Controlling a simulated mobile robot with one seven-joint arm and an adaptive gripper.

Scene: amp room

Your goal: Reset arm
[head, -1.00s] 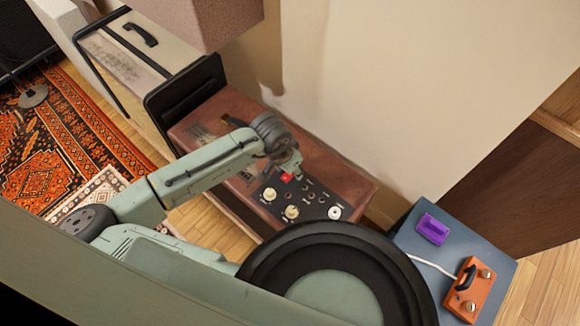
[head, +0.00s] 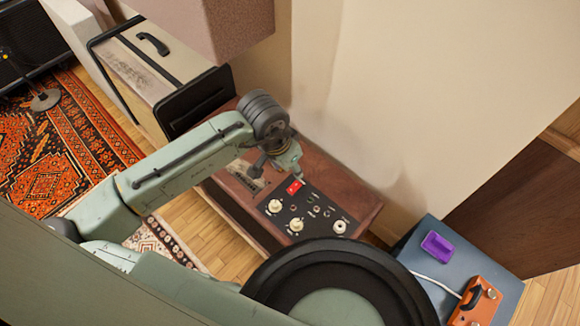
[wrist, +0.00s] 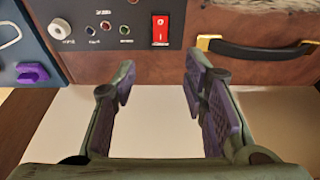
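My gripper (wrist: 160,92) is open in the wrist view, with its purple-padded fingers apart and nothing between them. In the head view my arm reaches over the brown amp (head: 335,185), and its wrist end hides part of the amp top. The gripper's fingers cannot be made out there. The amp's black control panel carries a red switch (head: 294,187), cream knobs (head: 274,206) and small jacks. In the wrist view the red switch (wrist: 160,30) lies beyond the fingertips, apart from them.
A blue-grey stand (head: 428,262) holds a purple box (head: 438,247) and an orange pedal (head: 477,301) at the right. A cream amp (head: 150,60) stands behind at the left. A wall rises behind the brown amp. A patterned rug (head: 60,145) covers the floor at the left.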

